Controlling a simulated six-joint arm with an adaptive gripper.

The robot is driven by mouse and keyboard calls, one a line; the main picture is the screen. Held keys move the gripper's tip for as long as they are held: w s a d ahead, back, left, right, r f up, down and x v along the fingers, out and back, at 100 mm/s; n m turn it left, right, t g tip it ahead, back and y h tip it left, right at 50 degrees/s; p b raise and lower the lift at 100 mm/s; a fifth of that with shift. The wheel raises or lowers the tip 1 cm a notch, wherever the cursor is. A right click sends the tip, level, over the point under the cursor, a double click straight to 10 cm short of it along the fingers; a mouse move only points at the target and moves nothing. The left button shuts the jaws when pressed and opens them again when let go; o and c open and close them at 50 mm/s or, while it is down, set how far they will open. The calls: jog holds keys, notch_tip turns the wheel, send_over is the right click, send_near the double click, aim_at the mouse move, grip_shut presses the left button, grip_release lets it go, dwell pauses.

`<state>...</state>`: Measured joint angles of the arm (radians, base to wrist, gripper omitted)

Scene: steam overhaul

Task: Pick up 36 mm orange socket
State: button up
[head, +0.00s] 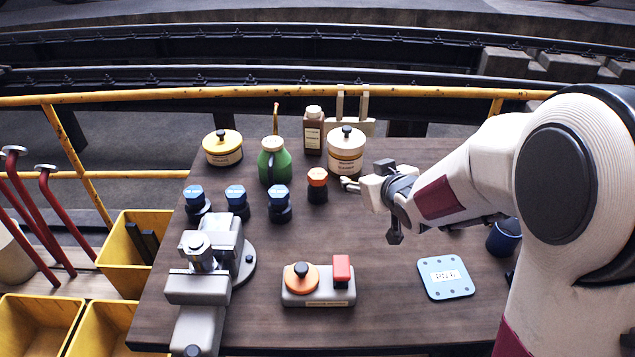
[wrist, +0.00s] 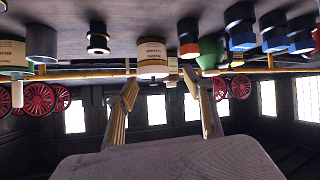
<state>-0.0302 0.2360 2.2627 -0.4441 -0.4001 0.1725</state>
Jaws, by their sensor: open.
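The orange socket (head: 317,184) stands upright on the dark wooden table, at the right end of a row with several blue-topped sockets (head: 236,199). Its top is orange and its lower body black. My gripper (head: 352,184) is just right of it in the head view, open and apart from it. In the wrist view, which looks upside down, the orange socket (wrist: 188,38) hangs near the top, right of centre. My gripper's two fingers (wrist: 163,82) are spread below it with nothing between them. Any size marking on the socket is too small to read.
Behind the socket stand a cream tin (head: 346,153), a brown bottle (head: 313,132) and a green oil can (head: 274,162). A grey vise-like device (head: 205,270) is front left. An orange-and-red control box (head: 318,288) and a blue plate (head: 446,278) lie in front. The table's middle is clear.

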aim_at(323, 184)
jog(key=w+a+f+y, duration=0.1)
jog(key=a+f, duration=0.1)
jog(key=w+a+f+n+y, duration=0.1)
jog(key=a+f, duration=0.1)
jog(key=w+a+f+y, duration=0.1)
jog(key=a+f, duration=0.1)
jog(key=f, duration=0.1)
jog(key=shift+w+a+y, duration=0.3)
jog(key=shift+w+a, duration=0.05)
jog(key=shift+w, duration=0.05)
jog(key=shift+w+a+f+n, duration=0.1)
jog(key=shift+a+f+n, duration=0.2)
jog(key=shift+a, duration=0.1)
jog(key=shift+x, duration=1.3)
jog(key=shift+r, duration=0.1)
jog(key=shift+w, duration=0.1)
jog(key=shift+w+d+x, duration=0.1)
jog(key=shift+d+x, duration=0.05)
jog(key=shift+x, duration=0.6)
jog(key=shift+w+d+x, duration=0.1)
jog(key=shift+x, duration=1.65)
